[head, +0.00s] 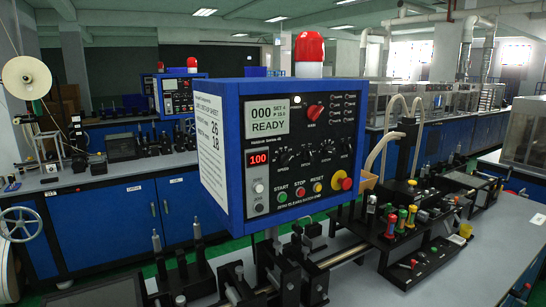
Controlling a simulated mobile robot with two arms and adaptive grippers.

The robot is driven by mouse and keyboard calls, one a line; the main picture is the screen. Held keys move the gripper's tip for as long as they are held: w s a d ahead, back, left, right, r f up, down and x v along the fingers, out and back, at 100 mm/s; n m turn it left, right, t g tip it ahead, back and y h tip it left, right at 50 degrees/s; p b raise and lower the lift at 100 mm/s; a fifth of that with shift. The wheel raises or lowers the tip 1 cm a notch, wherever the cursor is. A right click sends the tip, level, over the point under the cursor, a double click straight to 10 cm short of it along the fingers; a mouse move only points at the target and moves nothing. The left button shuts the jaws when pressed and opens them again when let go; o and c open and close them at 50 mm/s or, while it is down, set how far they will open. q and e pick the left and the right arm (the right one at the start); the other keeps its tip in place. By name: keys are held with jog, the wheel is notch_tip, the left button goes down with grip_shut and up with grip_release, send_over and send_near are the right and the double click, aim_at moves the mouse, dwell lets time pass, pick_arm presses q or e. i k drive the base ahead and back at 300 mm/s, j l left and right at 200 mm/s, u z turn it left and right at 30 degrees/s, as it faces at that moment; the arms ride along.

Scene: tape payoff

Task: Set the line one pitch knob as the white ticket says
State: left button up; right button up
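A blue control box (236,170) with a black front panel stands on the near bench. A white ticket (211,165) is on its left side, seen at a slant; the large numbers 26 and 18 can be read, the smaller print is too blurred. The panel has a row of small black knobs, among them a left one (283,158) and a middle one (305,156); their labels are too small to tell which is pitch. A screen (268,120) reads 000 and READY, with small figures beside. Neither gripper is in view.
A red knob (315,112), a red 100 display (258,159), several push buttons (299,193) and a red-and-yellow stop button (347,184) share the panel. Coloured-handled tools (402,220) stand on a black rack at right.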

aim_at(307, 155)
jog(key=k+l, duration=0.2)
jog(key=k+l+u, duration=0.1)
jog(key=u, duration=0.35)
jog(key=k+u, duration=0.15)
jog(key=u, duration=0.35)
jog(key=k+l+u, duration=0.1)
jog(key=u, duration=1.6)
jog(key=j+z, duration=0.1)
jog(key=z, duration=2.25)
